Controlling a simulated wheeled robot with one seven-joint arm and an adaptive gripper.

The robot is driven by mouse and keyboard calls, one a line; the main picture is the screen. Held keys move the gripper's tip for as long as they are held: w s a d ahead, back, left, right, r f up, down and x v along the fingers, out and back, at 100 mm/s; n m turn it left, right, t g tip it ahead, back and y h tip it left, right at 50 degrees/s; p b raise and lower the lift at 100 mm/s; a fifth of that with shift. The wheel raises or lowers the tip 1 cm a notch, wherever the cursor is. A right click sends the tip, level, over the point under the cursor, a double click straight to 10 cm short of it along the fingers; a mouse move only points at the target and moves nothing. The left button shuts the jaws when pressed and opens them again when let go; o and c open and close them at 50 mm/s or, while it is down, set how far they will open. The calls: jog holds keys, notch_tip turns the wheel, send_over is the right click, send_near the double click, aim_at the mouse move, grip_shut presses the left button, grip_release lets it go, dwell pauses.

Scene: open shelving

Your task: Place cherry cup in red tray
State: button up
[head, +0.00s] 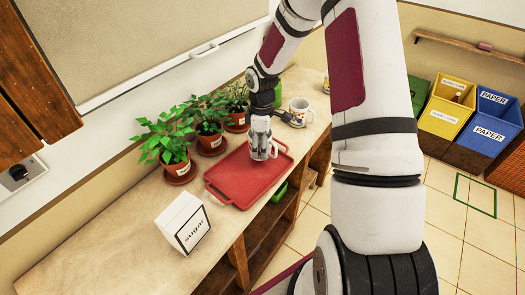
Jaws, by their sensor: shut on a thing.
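The red tray (236,190) lies on the wooden shelf top, with handles at its near left and far right ends. My gripper (261,127) points down at the far part of the tray and is shut on a white patterned cup (261,150). The cup looks upright. I cannot tell whether its base touches the tray or hangs just above it. The cup's print is too small to make out as cherries, and the gripper hides its upper part. Another white patterned mug (299,112) stands beyond the tray, near the shelf's right edge.
Several potted plants (172,150) stand along the wall, left of the tray. A white sugar box (184,222) stands nearer. The shelf's open front edge runs right of the tray. Yellow (447,112) and blue (490,125) bins stand at the right.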

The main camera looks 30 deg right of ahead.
jog(key=shift+s+f, duration=0.15)
jog(key=shift+f, duration=1.2)
jog(key=o, duration=1.5)
jog(key=shift+f, duration=0.1)
jog(key=shift+c, duration=0.2)
